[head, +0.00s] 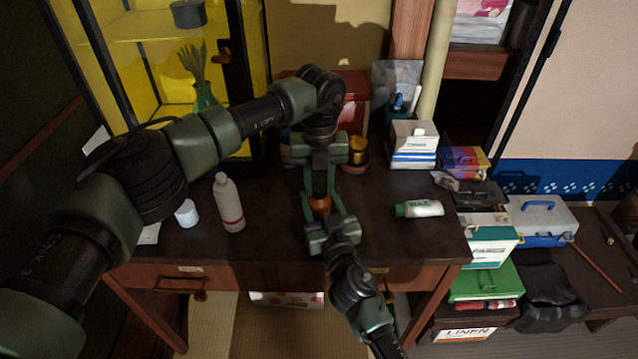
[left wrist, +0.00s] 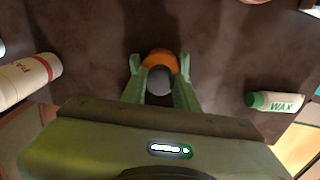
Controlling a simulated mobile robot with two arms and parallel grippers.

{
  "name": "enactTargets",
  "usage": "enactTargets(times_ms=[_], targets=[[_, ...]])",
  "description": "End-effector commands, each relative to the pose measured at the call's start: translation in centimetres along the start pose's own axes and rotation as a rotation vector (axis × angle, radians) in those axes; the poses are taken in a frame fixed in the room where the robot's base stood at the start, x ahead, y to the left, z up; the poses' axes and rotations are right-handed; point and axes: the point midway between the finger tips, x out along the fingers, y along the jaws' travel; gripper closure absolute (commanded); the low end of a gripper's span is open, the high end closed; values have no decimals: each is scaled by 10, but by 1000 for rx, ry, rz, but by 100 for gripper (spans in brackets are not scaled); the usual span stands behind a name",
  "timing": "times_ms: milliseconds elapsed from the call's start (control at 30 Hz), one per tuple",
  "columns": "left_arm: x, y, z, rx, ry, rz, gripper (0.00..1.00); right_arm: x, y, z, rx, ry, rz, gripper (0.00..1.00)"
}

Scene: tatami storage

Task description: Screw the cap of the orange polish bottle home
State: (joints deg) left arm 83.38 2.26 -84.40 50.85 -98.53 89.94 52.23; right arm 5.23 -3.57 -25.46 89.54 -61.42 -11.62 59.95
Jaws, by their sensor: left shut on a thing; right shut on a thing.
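The orange polish bottle (head: 320,205) stands upright between my two grippers, near the front middle of the dark table, and is partly hidden by them. In the left wrist view its orange body (left wrist: 160,62) shows with a dark grey cap (left wrist: 158,81) on top. My left gripper (head: 320,192) comes down from above and is shut on the cap. It also shows in the left wrist view (left wrist: 160,66), one green finger on each side. My right gripper (head: 322,213) reaches in from the front and is shut on the bottle body. Whether the cap is tight cannot be told.
A white bottle (head: 229,205) and a small white-blue jar (head: 186,214) stand left on the table (head: 275,225). A green-capped wax bottle (head: 419,208) lies at the right. A red tin (head: 355,105) and boxes (head: 413,145) stand behind. Bare tabletop lies between.

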Motion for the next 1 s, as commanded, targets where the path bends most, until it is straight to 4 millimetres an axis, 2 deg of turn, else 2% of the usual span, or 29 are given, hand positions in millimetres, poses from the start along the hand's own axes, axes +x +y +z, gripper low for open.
enactTargets(times_ms=[100, 600, 700, 867, 900, 967, 1000], targets=[[0, 0, 0, 290, 0, 1, 100, 0, 0, 0, 0, -1, 0, 100], [1, 0, 0, 1504, 0, 0, 100, 0, 0, 0, 0, -1, 1, 100], [1, 0, 0, 1678, 0, 1, 100, 0, 0, 0, 0, -1, 1, 100], [1, 0, 1, 1676, 0, 1, 100, 0, 0, 0, 0, -1, 1, 100], [1, 0, 1, 1675, 0, 1, 59, 0, 0, 0, 0, -1, 1, 100], [1, 0, 1, 1675, 0, 0, 45, 0, 0, 0, 0, -1, 1, 100], [1, 0, 0, 1675, 0, 0, 45, 0, 0, 0, 0, -1, 1, 100]])
